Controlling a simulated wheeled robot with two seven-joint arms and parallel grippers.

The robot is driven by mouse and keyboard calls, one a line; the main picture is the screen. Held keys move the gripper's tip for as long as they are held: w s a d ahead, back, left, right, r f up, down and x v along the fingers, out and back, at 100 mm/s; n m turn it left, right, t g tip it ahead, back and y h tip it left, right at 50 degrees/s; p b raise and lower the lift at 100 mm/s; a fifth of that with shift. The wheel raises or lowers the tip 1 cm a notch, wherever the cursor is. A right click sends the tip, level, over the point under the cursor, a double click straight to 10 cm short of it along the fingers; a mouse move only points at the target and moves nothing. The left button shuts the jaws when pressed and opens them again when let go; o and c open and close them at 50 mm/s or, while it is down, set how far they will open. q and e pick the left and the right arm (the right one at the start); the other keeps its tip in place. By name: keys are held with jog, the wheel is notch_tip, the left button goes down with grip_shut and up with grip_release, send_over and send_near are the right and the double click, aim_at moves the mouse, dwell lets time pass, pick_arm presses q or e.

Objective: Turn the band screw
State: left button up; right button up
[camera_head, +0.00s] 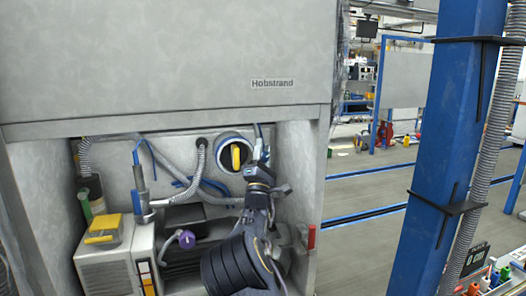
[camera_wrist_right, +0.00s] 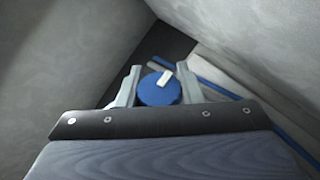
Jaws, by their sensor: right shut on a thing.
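A round blue knob with a white bar across its face, which may be the band screw, shows in the right wrist view (camera_wrist_right: 152,94). It sits between the two grey fingers of my right gripper (camera_wrist_right: 158,82), which is shut on it. In the head view my right gripper (camera_head: 259,152) points up inside the cabinet recess, just right of a round port with a yellow handle (camera_head: 236,155). The knob cannot be made out clearly in the head view. My left gripper is not in view.
The cabinet (camera_head: 165,60) overhangs the recess, with side walls close to my right arm. Grey hoses (camera_head: 197,165), a light grey box with a yellow top (camera_head: 103,229) and a purple knob (camera_head: 186,239) fill the left. A blue post (camera_head: 445,150) stands at right.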

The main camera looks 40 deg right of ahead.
jog(key=shift+r+m+g+p, duration=0.15)
jog(key=shift+m+g+p, duration=0.45)
jog(key=shift+m, duration=0.1)
jog(key=m+g+p, duration=0.1)
jog(key=g+p, duration=0.1)
jog(key=p, duration=0.2)
jog(key=m+g+y+p, duration=0.1)
jog(key=m+g+p, duration=0.1)
jog(key=p, duration=0.2)
jog(key=shift+d+f+m+g, duration=0.2)
jog(key=shift+m+g, duration=0.1)
jog(key=shift+f+g+y+p, duration=0.35)
jog(key=shift+g+y+p, duration=0.05)
jog(key=shift+p, duration=0.75)
jog(key=shift+f, duration=0.1)
jog(key=o, duration=1)
jog(key=shift+c, duration=0.2)
jog(key=shift+m, duration=0.3)
jog(key=b+v, duration=0.1)
jog(key=v, duration=0.6)
jog(key=shift+s+a, duration=0.2)
jog(key=shift+a, duration=0.05)
